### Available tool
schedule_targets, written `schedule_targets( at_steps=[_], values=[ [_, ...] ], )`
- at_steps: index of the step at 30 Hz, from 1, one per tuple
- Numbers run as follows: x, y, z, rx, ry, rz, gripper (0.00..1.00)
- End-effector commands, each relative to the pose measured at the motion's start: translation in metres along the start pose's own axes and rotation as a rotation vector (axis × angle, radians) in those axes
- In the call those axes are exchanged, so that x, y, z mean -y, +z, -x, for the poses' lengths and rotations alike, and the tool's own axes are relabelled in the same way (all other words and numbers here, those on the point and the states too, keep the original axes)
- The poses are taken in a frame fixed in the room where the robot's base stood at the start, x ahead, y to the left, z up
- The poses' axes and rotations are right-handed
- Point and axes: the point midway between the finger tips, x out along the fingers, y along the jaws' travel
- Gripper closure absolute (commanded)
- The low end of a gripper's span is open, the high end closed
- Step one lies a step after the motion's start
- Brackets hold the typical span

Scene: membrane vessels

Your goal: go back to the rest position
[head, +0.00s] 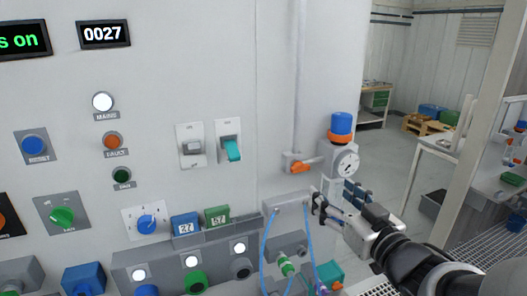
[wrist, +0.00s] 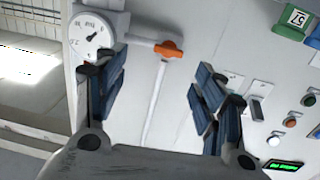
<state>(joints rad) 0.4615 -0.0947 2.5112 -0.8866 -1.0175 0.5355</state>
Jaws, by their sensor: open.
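My gripper (head: 337,199) is at the lower right of the head view, in front of the panel's right end and below the round dial gauge (head: 347,162). In the wrist view my gripper (wrist: 160,88) has its two blue-padded fingers spread wide. Nothing is between them except the view of the wall behind. The gauge (wrist: 90,34) shows beyond the left finger, and an orange-handled valve (wrist: 168,49) shows beyond the gap. I cannot tell how far the fingertips are from the panel.
The panel carries a teal lever switch (head: 232,150), a blue knob (head: 147,224), a green knob (head: 62,216) and several buttons and lamps. Blue hoses (head: 265,245) hang near my gripper. A workbench (head: 450,150) stands at the right. Open floor (head: 390,160) lies behind.

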Motion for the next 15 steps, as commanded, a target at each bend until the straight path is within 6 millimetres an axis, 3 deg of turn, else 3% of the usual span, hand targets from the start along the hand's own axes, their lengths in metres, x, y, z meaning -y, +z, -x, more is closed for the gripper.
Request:
schedule_targets(
  at_steps=[5,8,11,15],
  values=[
    [-0.027,0.005,0.005,0.144,0.199,0.051,0.37],
    [-0.034,0.020,0.024,0.264,0.313,0.057,0.37],
    [-0.031,0.039,0.052,0.400,0.393,0.040,0.37],
    [-0.007,0.072,0.098,0.610,0.438,-0.014,0.37]
  ],
)
